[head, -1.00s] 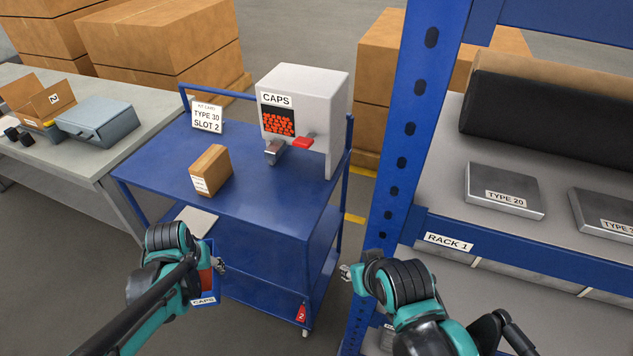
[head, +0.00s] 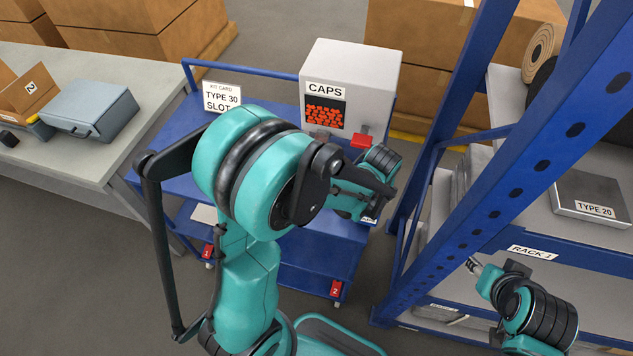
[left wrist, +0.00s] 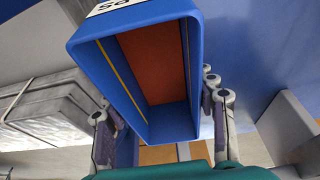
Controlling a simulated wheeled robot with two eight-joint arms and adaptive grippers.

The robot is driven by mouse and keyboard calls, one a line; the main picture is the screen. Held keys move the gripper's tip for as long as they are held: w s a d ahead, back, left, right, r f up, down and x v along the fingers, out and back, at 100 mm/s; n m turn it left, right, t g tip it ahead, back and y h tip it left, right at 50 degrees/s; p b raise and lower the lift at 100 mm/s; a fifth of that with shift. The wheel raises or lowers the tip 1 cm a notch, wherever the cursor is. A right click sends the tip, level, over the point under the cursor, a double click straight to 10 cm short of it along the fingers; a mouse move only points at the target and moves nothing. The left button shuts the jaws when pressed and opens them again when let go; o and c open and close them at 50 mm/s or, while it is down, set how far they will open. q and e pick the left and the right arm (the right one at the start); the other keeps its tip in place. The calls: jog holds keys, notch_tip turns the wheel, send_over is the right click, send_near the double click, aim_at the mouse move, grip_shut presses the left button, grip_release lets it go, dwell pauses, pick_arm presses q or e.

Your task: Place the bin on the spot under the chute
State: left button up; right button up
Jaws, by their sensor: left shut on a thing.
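The blue bin (left wrist: 182,130) with a red-brown inside and a partly cut-off white label fills the middle of the left wrist view. My left gripper (left wrist: 163,122) has a finger on either side of it and is shut on it. In the head view my left wrist (head: 365,190) is at the trolley's right side, in front of and below the CAPS dispenser (head: 350,75); it hides most of the bin and gripper. My arm largely hides the chute and the spot under it. The dispenser's red lever (head: 362,141) shows. My right gripper (head: 474,265) is before the rack; its opening is unclear.
The blue trolley (head: 180,125) carries the dispenser and a kit card (head: 221,97) reading TYPE 30. The blue rack's post (head: 500,180) stands close to the right of my left wrist. A grey workbench (head: 75,160) with a grey case (head: 90,112) is at left.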

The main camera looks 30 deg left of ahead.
pick_arm(q)
jog(key=s+a, duration=0.1)
jog(key=a, duration=0.3)
jog(key=s+a, duration=0.1)
jog(key=a, duration=0.3)
jog(key=s+a+b, duration=0.1)
jog(key=a, duration=0.6)
jog(key=s+a, duration=0.1)
jog(key=a, duration=0.1)
jog(key=shift+f+b, duration=0.15)
jog(key=shift+b, duration=0.15)
jog(key=shift+d+f+b, duration=0.1)
jog(key=shift+f+b, duration=0.2)
jog(key=shift+f, duration=0.3)
jog(key=shift+d, duration=0.1)
jog(key=shift+f, duration=0.1)
jog(key=shift+f, duration=0.15)
jog(key=o, duration=1.2)
jog(key=shift+o, duration=0.2)
